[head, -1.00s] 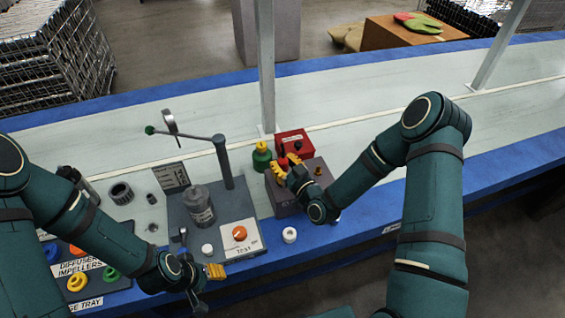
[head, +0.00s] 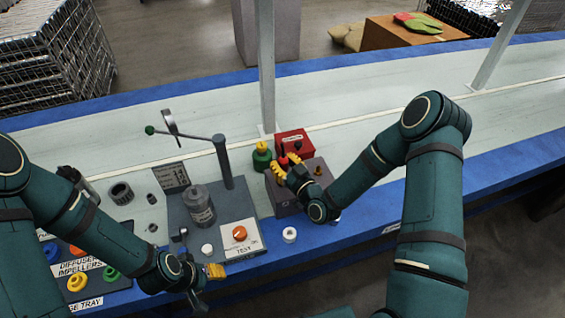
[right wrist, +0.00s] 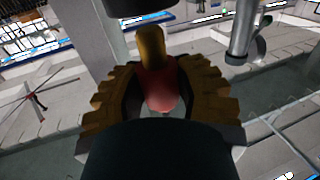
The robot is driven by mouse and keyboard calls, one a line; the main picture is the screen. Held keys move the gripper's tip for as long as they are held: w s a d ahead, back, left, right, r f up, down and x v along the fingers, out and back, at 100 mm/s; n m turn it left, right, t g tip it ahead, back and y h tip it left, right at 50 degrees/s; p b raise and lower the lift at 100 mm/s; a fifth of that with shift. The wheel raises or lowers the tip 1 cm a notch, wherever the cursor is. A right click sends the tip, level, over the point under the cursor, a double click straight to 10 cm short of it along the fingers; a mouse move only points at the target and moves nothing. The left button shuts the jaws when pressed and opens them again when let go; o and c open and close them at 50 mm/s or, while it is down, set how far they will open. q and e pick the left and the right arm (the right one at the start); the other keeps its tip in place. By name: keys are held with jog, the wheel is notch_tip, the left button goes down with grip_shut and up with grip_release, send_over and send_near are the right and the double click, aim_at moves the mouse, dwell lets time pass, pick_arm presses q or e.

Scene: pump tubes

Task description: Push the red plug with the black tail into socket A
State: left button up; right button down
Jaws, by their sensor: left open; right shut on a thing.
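My right gripper (head: 291,163), with yellow fingers, is shut on a red plug (head: 283,161) over the left part of a dark box-shaped block (head: 287,201). In the right wrist view the red plug (right wrist: 160,88) sits between the two ribbed fingers, with a brass-yellow piece above it. A small dark bit shows just above the plug in the head view; I cannot tell if it is the black tail. The fingers hide the plug's far end, and no socket letter is readable. My left gripper (head: 209,273) is open and empty by the table's front edge.
A red box (head: 294,137) stands behind the block, and a green bottle with a yellow top (head: 261,158) stands to its left. A brass fitting (head: 318,171) is on the block's right. A grey pump unit (head: 200,208) with a lever stands further left.

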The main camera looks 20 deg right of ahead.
jog(key=shift+f, duration=2.05)
dwell(0.5)
jog(key=c, duration=0.6)
grip_release()
jog(key=v, duration=1.2)
jog(key=shift+r, duration=0.1)
